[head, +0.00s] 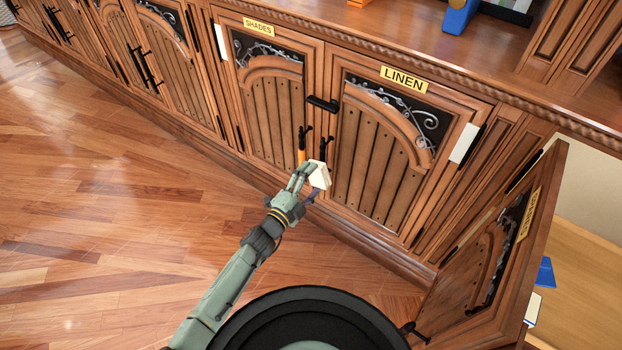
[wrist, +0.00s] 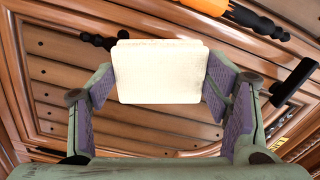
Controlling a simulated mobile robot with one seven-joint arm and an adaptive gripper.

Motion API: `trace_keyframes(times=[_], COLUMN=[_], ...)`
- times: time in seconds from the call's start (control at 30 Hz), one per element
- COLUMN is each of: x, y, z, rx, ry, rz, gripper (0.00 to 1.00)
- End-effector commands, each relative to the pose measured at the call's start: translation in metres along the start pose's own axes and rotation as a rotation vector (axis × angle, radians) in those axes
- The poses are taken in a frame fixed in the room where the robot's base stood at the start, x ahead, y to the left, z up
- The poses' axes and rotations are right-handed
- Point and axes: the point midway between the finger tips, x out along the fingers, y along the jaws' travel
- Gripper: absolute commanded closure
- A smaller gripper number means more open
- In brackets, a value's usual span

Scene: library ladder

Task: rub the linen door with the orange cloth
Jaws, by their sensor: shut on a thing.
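The linen door (head: 372,165) is shut and carries a yellow LINEN label (head: 404,79) at its top. My gripper (head: 313,178) is in front of its lower left edge, near the neighbouring shades door (head: 272,115). The gripper is shut on a cream-white block (head: 319,175), which fills the space between the two purple-padded fingers in the wrist view (wrist: 160,72). Whether the block touches the door is unclear. An orange thing (head: 302,146) is at the black upright handle of the shades door, and it also shows at the top of the wrist view (wrist: 240,14). I cannot tell if it is cloth.
A black horizontal handle (head: 323,104) sits above the gripper between the two doors. An open cabinet door (head: 487,262) sticks out at the right. A ledge with a blue object (head: 458,17) runs above. The wooden floor (head: 110,190) at the left is clear.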

Motion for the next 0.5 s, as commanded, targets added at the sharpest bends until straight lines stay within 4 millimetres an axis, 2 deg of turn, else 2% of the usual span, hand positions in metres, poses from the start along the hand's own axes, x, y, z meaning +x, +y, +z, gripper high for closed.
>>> trace_keyframes(times=[0.3,0.5], x=[-0.001,-0.020], y=[0.000,-0.002], z=[0.000,0.001], rx=[0.000,0.002], ry=[0.000,-0.003], rz=[0.001,0.001], gripper=[0.52,0.52])
